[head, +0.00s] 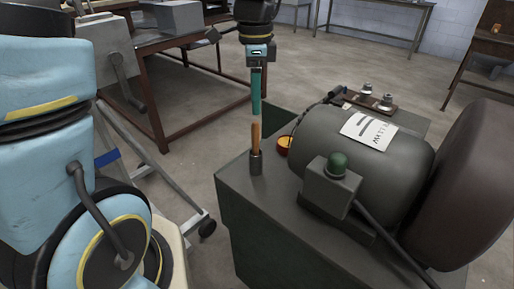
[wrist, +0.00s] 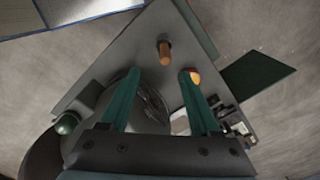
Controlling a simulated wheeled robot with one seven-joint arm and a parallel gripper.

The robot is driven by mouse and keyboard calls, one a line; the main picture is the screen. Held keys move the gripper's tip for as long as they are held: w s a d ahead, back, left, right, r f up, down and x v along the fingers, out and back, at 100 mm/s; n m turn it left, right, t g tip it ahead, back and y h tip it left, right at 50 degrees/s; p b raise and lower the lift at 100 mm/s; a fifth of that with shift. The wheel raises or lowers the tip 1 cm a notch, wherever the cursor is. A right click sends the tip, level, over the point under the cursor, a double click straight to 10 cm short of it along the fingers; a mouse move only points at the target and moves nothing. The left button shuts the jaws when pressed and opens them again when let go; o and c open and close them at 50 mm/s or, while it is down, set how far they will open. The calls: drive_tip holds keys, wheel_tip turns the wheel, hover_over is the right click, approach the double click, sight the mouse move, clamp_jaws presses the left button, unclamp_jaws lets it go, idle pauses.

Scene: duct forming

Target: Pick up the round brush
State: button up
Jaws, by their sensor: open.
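The round brush (head: 255,149) stands upright on the near left corner of the grey machine top, with an orange-brown wooden handle above a dark grey cylindrical lower part. In the wrist view the brush (wrist: 165,52) is seen nearly end-on, ahead of the fingertips and roughly between their lines.
A dark motor housing (head: 370,150) with a label and a large round wheel (head: 470,185) fills the machine top to the right. A green-button box (head: 332,185) and an orange round item (head: 284,145) are near the brush. A brown-framed table (head: 160,90) stands behind left.

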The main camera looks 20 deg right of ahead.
sight(256, 129)
drive_tip(key=f, duration=0.2)
drive_tip(key=w+f, duration=0.1)
drive_tip(key=f, duration=0.1)
drive_tip(key=shift+d+f+p, duration=0.15)
drive_tip(key=shift+f+p, duration=0.75)
drive_tip(key=shift+f, duration=2.05)
clamp_jaws()
